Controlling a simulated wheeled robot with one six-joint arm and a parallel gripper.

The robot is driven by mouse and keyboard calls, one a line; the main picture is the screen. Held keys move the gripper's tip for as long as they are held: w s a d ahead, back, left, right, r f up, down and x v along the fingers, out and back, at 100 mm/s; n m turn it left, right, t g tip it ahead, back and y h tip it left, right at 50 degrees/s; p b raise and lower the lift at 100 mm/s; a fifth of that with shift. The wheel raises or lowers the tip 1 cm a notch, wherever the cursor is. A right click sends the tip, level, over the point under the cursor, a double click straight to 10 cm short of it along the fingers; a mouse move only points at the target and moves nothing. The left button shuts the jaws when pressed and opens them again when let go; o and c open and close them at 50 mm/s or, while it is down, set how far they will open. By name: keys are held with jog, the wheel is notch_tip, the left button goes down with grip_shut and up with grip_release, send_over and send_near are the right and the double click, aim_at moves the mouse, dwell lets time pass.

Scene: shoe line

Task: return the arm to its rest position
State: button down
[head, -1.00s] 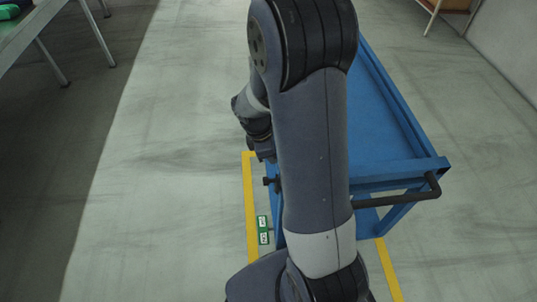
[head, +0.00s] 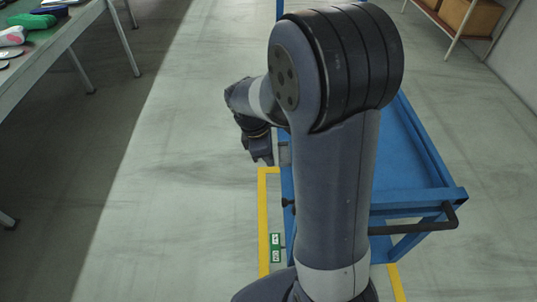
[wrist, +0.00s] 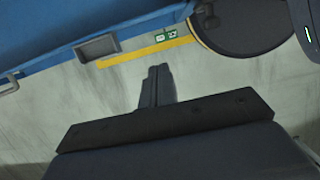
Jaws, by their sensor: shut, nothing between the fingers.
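My arm rises through the middle of the head view, folded at a large dark joint. My gripper (head: 262,158) points down just left of the blue cart (head: 410,150), above the floor. In the wrist view my gripper (wrist: 158,72) shows its two fingers together, with nothing between them and bare floor beyond. The blue cart also shows along the top left of the wrist view (wrist: 60,35). My arm hides part of the cart.
Yellow floor tape (head: 263,215) runs beside the cart, with a green label (head: 276,247) near it. A table (head: 50,55) with shoes stands at the left. A shelf with boxes (head: 470,15) is at the back right. The floor between table and cart is clear.

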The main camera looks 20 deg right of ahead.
dwell(0.4)
jog(key=s+d+f+b, duration=0.1)
jog(key=d+f+b, duration=0.1)
jog(key=d+f, duration=0.4)
jog(key=shift+s+f, duration=0.35)
jog(key=shift+f, duration=1.4)
